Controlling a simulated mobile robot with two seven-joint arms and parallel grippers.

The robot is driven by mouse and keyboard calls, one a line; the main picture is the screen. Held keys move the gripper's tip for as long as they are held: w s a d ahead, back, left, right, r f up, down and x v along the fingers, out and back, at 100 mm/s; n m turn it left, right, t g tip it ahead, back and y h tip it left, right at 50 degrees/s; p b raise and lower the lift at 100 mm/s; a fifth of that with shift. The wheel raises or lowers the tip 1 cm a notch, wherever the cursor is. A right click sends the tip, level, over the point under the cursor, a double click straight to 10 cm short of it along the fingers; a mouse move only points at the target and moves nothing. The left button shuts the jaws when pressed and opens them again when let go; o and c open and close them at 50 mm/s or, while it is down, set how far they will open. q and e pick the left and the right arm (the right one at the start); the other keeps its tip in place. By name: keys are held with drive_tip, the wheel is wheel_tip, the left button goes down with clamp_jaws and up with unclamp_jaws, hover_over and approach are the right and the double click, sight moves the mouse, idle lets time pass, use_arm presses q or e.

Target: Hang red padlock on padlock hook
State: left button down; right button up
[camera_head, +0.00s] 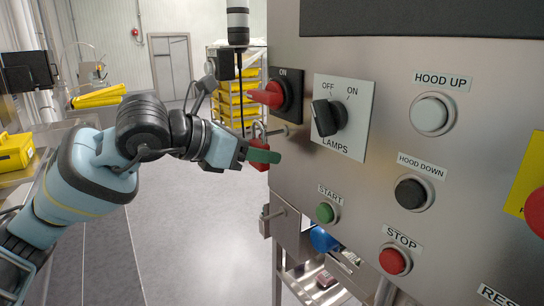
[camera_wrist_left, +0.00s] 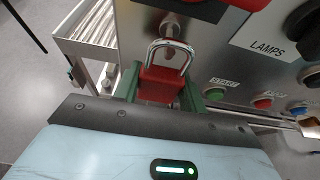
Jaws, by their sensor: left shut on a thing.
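My left gripper (camera_head: 263,156) is shut on the red padlock (camera_head: 261,164), beside the left edge of the steel control panel. In the left wrist view the padlock's red body (camera_wrist_left: 160,86) sits between the green fingers, with its silver shackle (camera_wrist_left: 186,55) pointing up toward the panel. The padlock hook (camera_wrist_left: 171,25), a metal peg with a rounded end, is just above the shackle in that view. The hook also shows in the head view (camera_head: 281,131), right of the shackle. I cannot tell whether the shackle is around it or only near it. My right gripper is not in view.
A red rotary switch (camera_head: 268,95) juts from the panel just above the padlock. The lamps switch (camera_head: 329,117) and several buttons are to the right. A rack with yellow bins (camera_head: 236,99) stands behind. The floor (camera_head: 195,235) below my arm is clear.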

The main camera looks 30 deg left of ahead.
use_arm(q)
drive_tip(key=shift+s+a, duration=0.5)
drive_tip(key=shift+s, duration=0.4)
drive_tip(key=shift+s+a, duration=0.5)
drive_tip(key=shift+s, duration=0.35)
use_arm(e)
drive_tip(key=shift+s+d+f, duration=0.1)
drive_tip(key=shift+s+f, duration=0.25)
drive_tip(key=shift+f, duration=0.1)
